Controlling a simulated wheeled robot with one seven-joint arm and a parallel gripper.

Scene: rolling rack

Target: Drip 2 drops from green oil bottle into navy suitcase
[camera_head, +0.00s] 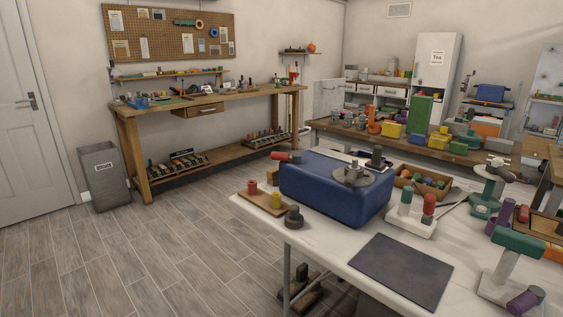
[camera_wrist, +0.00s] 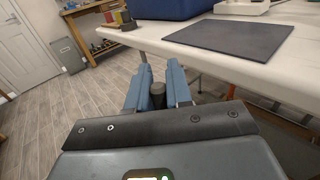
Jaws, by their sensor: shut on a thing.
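The navy suitcase (camera_head: 318,190) sits shut on the white table, with a grey round piece (camera_head: 358,180) and a red-ended piece (camera_head: 286,156) on or against its top. Its lower part also shows in the wrist view (camera_wrist: 165,10). My gripper (camera_wrist: 157,88) shows only in the wrist view, its blue fingers shut on a dark cylindrical thing (camera_wrist: 157,97), in front of and below the table edge. I cannot tell whether this is the oil bottle. A green-topped bottle (camera_head: 405,203) stands in a white holder beside a red one, right of the suitcase.
A dark flat mat (camera_head: 402,272) lies on the white table (camera_head: 335,246), right of the suitcase. A small board (camera_head: 262,203) with red and yellow pieces and a dark round piece (camera_head: 293,217) stand at the left. Green stands crowd the right. Open floor lies left.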

